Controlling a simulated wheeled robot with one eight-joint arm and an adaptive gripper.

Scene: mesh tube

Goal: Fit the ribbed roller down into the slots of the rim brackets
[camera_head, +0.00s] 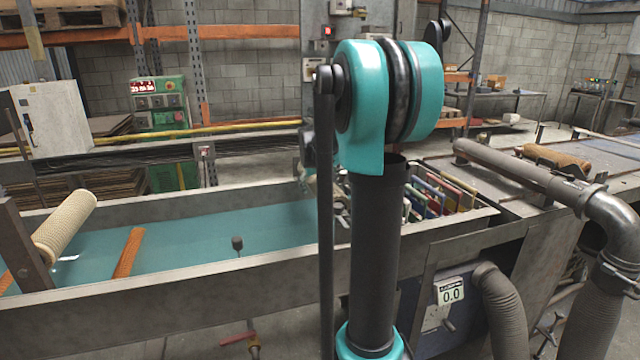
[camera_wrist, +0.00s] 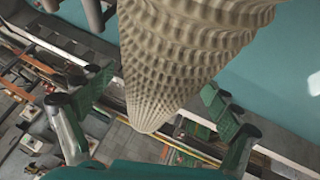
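A cream ribbed roller (camera_head: 65,227) lies slanted at the left of the trough in the head view. Its near end is beside a dark upright bracket (camera_head: 22,245); I cannot tell whether it sits in a slot. A beige ribbed roller (camera_wrist: 185,50) fills the upper middle of the wrist view; I cannot tell if it is the same one. My gripper (camera_wrist: 160,98) has its green-padded fingers spread on either side of this roller, with narrow gaps showing. In the head view my gripper is hidden behind my arm.
The long trough (camera_head: 200,290) has a teal inside and a metal rim. An orange-brown bar (camera_head: 128,252) lies across it. Several coloured frames (camera_head: 440,195) stand at its right end. A grey pipe (camera_head: 520,172) runs along the right. My arm blocks the middle of the head view.

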